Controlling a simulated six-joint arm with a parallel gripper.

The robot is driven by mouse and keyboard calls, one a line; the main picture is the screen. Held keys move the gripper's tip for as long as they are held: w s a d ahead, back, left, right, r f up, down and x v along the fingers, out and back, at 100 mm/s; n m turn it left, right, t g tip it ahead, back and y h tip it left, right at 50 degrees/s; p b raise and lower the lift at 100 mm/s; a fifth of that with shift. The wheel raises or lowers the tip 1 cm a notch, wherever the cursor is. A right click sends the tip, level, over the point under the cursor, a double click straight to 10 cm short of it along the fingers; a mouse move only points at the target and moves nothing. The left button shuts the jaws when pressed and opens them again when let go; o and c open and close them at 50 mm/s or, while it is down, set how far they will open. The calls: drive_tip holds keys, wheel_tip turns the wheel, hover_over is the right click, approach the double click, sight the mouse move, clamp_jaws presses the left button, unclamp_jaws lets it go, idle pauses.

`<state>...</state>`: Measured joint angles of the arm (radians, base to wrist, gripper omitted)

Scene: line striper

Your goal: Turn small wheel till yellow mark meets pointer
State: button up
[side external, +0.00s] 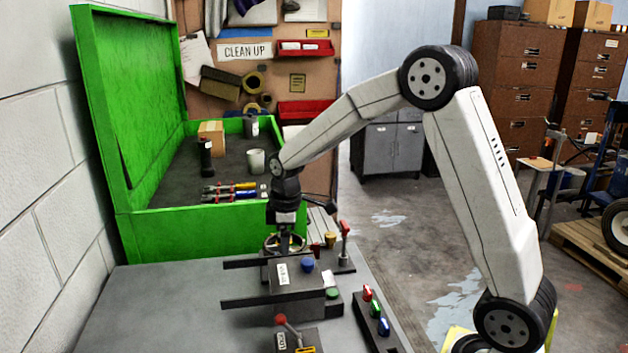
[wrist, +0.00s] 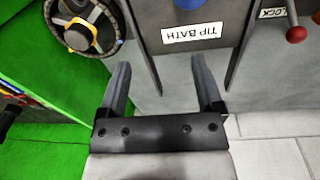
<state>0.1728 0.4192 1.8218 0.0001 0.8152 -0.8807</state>
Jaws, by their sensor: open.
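The small wheel (wrist: 79,37) is at the top left of the wrist view, with a dark rim, pale spokes and a metallic hub; its top is cut off. In the side view the wheel (side external: 270,243) lies behind the tip bath box, partly hidden by my gripper. Tan-yellow shows inside the rim, but I cannot tell whether it is the yellow mark. I cannot make out the pointer. My gripper (wrist: 163,72) is open and empty. In the wrist view its fingers are apart from the wheel, which lies up and left of them. In the side view my gripper (side external: 286,237) points down near the wheel.
The box labelled TIP BATH (wrist: 195,32) has a blue knob (side external: 307,265) and dark bars jutting left. A red-knobbed lever (side external: 344,228) stands right of the wheel. An open green chest (side external: 165,222) stands behind. The grey bench (side external: 150,300) is clear at left.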

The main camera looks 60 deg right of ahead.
drive_tip(key=w+d+n, duration=0.1)
drive_tip(key=w+d, duration=0.1)
drive_tip(key=w+d+n, duration=0.2)
drive_tip(key=d, duration=0.1)
drive_tip(key=w+d+r+n+g, duration=0.1)
drive_tip(key=w+d+n, duration=0.1)
drive_tip(key=w, duration=0.1)
drive_tip(key=shift+d, duration=0.2)
drive_tip(key=shift+w+d+n, duration=0.45)
drive_tip(key=shift+d+n, duration=0.15)
drive_tip(key=shift+d, duration=0.1)
drive_tip(key=shift+s+f, duration=0.1)
drive_tip(key=shift+f, duration=3.75)
clamp_jaws()
